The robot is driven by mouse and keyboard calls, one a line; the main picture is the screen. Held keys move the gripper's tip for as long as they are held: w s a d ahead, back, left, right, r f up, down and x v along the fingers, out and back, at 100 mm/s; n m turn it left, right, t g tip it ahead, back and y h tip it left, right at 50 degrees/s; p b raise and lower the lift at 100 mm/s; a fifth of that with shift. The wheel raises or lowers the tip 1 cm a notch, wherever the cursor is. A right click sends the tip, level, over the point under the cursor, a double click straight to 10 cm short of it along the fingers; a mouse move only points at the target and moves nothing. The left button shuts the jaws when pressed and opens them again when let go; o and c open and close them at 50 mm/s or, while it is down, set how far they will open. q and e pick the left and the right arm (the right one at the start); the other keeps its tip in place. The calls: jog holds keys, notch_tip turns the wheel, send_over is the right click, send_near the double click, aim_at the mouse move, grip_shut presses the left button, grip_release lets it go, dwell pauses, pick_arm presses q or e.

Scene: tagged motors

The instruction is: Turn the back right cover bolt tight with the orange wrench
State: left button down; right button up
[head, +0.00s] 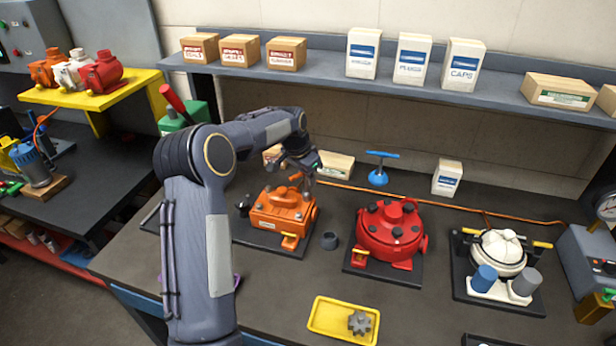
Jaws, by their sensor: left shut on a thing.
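My left gripper (308,176) is over the back right part of the orange motor (282,210), pointing down. It is shut on what looks like the orange wrench (296,177), of which only a small orange part shows at the fingers. The back right cover bolt is hidden by the gripper or too small to make out, so I cannot tell whether the wrench sits on it. The orange motor stands on a dark plate (262,240). My right gripper is not in view.
Farther right are a red motor (390,230) and a white motor (498,252). A yellow tray (318,325) holds a grey gear (359,322). A blue T-handled tool (378,177) stands behind. A shelf (400,88) with boxes runs above.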

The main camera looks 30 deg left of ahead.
pick_arm(q)
notch_tip(320, 180, up, 2)
jog(key=shift+r+p, duration=0.1)
jog(key=shift+p, duration=0.55)
jog(key=shift+r, duration=2.4)
